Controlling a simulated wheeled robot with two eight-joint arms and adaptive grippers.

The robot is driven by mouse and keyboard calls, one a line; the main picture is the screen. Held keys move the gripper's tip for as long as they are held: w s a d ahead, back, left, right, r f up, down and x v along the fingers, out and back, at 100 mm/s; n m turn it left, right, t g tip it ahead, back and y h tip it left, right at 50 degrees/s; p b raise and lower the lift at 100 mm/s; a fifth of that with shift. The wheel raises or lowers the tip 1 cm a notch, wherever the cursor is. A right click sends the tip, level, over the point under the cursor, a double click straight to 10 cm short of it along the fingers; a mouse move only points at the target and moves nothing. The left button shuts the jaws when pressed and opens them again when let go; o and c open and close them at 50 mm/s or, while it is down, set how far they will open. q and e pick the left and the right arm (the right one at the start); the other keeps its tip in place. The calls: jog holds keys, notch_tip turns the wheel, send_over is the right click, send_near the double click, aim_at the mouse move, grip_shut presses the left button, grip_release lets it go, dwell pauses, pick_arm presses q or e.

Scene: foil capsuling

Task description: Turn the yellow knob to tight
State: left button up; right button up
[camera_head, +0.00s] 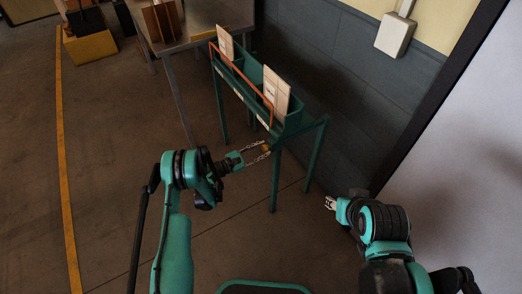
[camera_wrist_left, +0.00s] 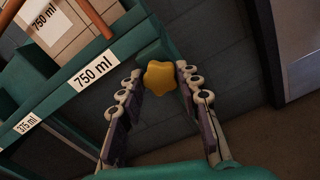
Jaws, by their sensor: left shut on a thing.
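The yellow knob (camera_wrist_left: 160,78) is a lobed star shape at the end of the green rack in the left wrist view. In the head view the knob (camera_head: 266,147) is a small spot at the rack's near corner. My left gripper (camera_head: 262,152) reaches it from the left; in the left wrist view its fingers (camera_wrist_left: 158,85) stand on either side of the knob, shut on it. Exact finger contact is hard to make out. My right gripper (camera_head: 330,203) is low at the right, away from the rack, too small to read.
The green rack (camera_head: 318,140) stands on legs against the grey wall, with an orange rail (camera_head: 240,78) and upright cards (camera_head: 275,92). A label reading 750 ml (camera_wrist_left: 93,69) is on its edge. A metal table (camera_head: 200,22) stands behind.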

pick_arm(q)
jog(key=m, duration=0.3)
jog(key=shift+m, duration=0.4)
jog(key=m, duration=0.3)
jog(key=shift+m, duration=0.3)
jog(key=m, duration=0.7)
jog(key=shift+d, duration=0.1)
jog(key=m, duration=0.4)
jog(key=shift+f, duration=0.1)
jog(key=m, duration=0.9)
jog(key=shift+m, duration=0.4)
jog(key=o, duration=1.2)
jog(key=shift+c, duration=0.2)
